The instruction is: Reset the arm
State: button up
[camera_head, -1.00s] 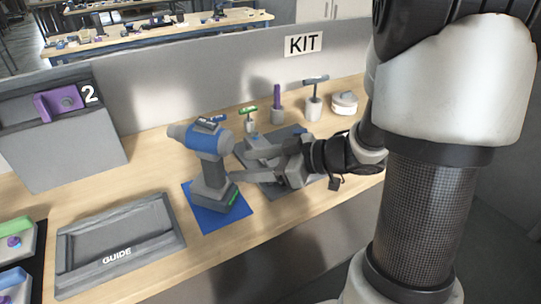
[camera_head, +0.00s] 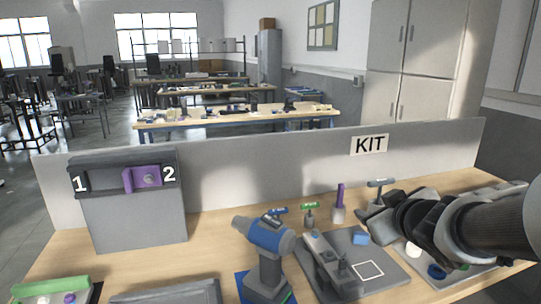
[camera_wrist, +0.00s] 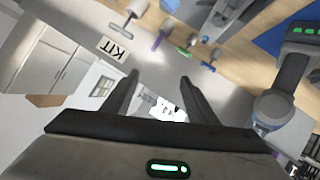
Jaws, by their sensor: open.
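My gripper (camera_head: 370,222) is in the right of the head view, raised above the bench at the right of the drill. Its jaws are open and empty, with the two fingers spread apart in the wrist view (camera_wrist: 159,85). The blue and grey drill (camera_head: 268,240) stands upright on a blue mat (camera_head: 240,284), apart from my gripper. In the wrist view the drill (camera_wrist: 283,105) shows at the right edge, outside the fingers.
A grey fixture plate (camera_head: 385,276) with a white square outline lies below my gripper. Several small tools stand behind it before the KIT panel (camera_head: 430,152). A board marked 1 and 2 (camera_head: 140,222) stands at the left. The air above the bench is free.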

jog(key=s+a+f+m+g, duration=0.1)
jog(key=s+a+m+g, duration=0.3)
jog(key=s, duration=0.7)
jog(key=s+a+f+m+g, duration=0.1)
jog(key=s+a+f+g, duration=0.15)
jog(key=s+a, duration=0.6)
notch_tip(320, 180, up, 14)
jog(key=s+d+p, duration=0.2)
jog(key=p, duration=1.1)
jog(key=shift+s+d+g+p, duration=0.15)
jog(key=shift+d+g+p, duration=0.15)
jog(key=shift+d+g, duration=0.15)
